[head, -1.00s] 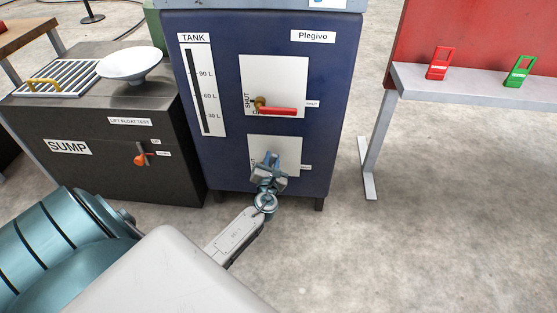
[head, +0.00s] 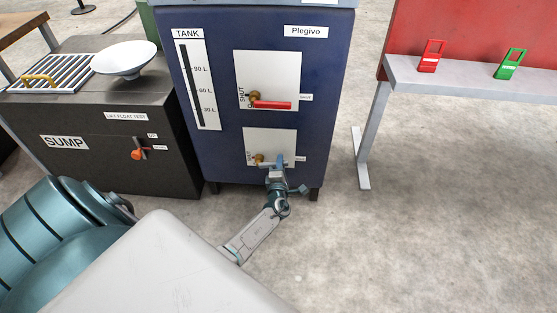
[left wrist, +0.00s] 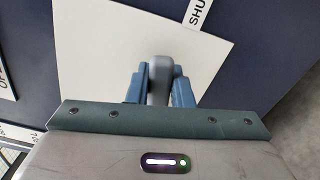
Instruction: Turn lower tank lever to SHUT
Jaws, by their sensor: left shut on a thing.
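The lower tank lever's brass hub (head: 259,160) shows on the lower white plate (head: 262,138) of the blue tank. My left gripper (head: 281,163) is right of the hub, at the plate's right part, and covers most of the lever. In the left wrist view, the two blue fingers (left wrist: 160,88) are shut on the grey lever handle (left wrist: 158,70), one on each side. A SHUT label (left wrist: 200,12) stands beyond the plate edge in that view. The lever appears to run right from its hub. My right gripper is not in view.
The upper tank lever (head: 272,105) is red and points right, above my gripper. The black sump (head: 85,170) with an orange lever (head: 137,154) stands left. A grey bench (head: 470,85) with red and green tags stands right. Floor between tank and bench is clear.

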